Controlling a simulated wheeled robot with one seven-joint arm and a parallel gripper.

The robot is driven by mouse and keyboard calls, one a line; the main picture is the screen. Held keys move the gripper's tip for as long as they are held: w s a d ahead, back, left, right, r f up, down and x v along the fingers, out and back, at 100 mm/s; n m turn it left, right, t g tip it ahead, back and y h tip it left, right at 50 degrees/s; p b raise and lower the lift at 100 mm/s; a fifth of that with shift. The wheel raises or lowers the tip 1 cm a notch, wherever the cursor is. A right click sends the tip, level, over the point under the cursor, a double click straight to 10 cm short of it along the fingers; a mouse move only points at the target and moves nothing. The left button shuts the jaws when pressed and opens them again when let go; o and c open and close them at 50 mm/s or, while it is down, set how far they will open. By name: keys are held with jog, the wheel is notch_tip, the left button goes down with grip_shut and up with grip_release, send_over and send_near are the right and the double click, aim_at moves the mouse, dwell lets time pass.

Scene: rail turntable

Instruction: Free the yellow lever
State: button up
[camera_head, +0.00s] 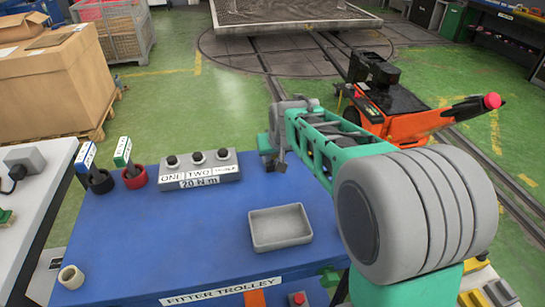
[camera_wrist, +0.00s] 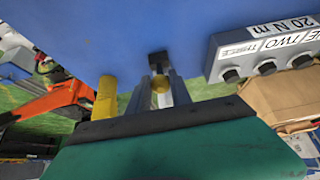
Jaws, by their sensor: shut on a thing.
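My gripper (camera_head: 277,157) is above the back right of the blue trolley top. In the wrist view its two grey fingers (camera_wrist: 162,88) are closed around a small piece with a yellow round part (camera_wrist: 161,86). A dark block (camera_wrist: 158,60) shows at the fingertips; I cannot tell if it belongs to the same piece. A yellow upright cylinder (camera_wrist: 105,98) stands out left of the fingers in the wrist view, apart from them. I cannot tell whether either yellow thing is the lever. No clear yellow lever shows in the head view.
An orange vehicle (camera_head: 410,118) stands behind my arm. Cardboard boxes are at left.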

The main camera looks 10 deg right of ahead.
jog(key=shift+s+f+b, duration=0.3)
jog(key=shift+s+f, duration=0.15)
jog(key=shift+s, duration=0.25)
jog(key=shift+f, duration=0.1)
jog(key=shift+s+f+b, duration=0.4)
jog(key=shift+s+b, duration=0.15)
jog(key=shift+s, duration=0.05)
jog(key=shift+s+f+b, duration=0.5)
jog(key=shift+f+b, duration=0.05)
jog(key=shift+f, duration=0.1)
jog(key=shift+s+f+b, duration=0.35)
jog(key=shift+f+b, duration=0.3)
jog(key=shift+f, duration=0.2)
